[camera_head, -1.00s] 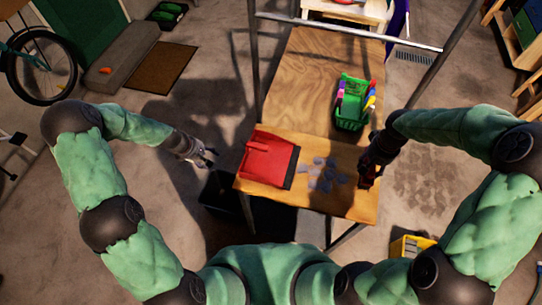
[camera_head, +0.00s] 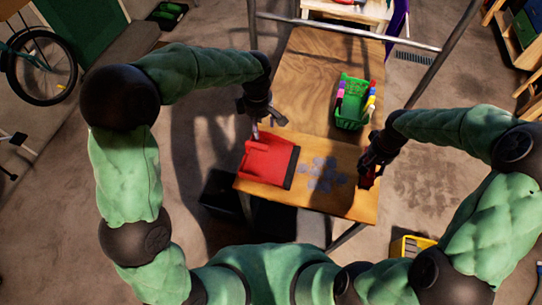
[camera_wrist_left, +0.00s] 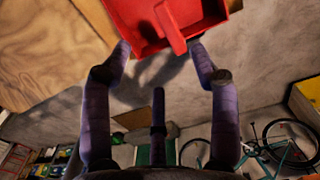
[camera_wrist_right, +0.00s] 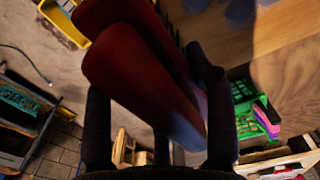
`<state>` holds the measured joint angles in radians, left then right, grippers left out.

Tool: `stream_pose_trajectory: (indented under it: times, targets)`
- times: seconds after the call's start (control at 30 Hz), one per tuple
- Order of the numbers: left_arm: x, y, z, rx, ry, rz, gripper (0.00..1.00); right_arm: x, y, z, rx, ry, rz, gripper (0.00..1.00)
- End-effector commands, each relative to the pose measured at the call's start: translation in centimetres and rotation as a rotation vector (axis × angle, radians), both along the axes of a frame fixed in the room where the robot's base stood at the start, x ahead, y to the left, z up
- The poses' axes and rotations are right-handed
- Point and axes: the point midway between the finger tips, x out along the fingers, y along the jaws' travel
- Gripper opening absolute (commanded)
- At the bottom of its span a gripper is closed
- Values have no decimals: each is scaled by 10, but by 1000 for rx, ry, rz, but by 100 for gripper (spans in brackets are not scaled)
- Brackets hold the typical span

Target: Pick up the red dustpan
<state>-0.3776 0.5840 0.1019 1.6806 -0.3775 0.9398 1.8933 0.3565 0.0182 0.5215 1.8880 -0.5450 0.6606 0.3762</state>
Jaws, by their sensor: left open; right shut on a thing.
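The red dustpan (camera_head: 268,160) lies on the near left part of the wooden table, its dark-edged lip facing right. It also shows at the top of the left wrist view (camera_wrist_left: 160,22), with its handle pointing down between my fingertips. My left gripper (camera_head: 264,122) is open at the dustpan's upper left edge, its fingers (camera_wrist_left: 160,48) on either side of the handle; I cannot tell whether they touch it. My right gripper (camera_head: 370,165) is at the table's right edge, shut on a dark red object (camera_wrist_right: 145,75) that is mostly hidden in the head view.
Several grey-blue patches (camera_head: 322,172) lie on the table (camera_head: 305,75) right of the dustpan. A green basket (camera_head: 352,102) with coloured items stands farther back. Metal frame bars (camera_head: 350,33) rise around the table. A yellow crate (camera_head: 408,246) is on the floor at lower right.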

Motion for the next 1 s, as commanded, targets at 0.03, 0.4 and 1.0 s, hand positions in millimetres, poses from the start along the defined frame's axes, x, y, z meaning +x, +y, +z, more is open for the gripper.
stream_pose_trajectory:
  times: [0.03, 0.4, 1.0]
  targets:
    - [-2, -3, 3, 10, -3, -3, 61, 0, 0, 0, 0, -1, 0, 20]
    - [-4, -3, -44, 25, -2, -2, 61, 0, 0, 0, 0, 0, 0, 20]
    - [-9, -6, -106, 23, -3, -1, 61, 0, 0, 0, 0, 0, 0, 20]
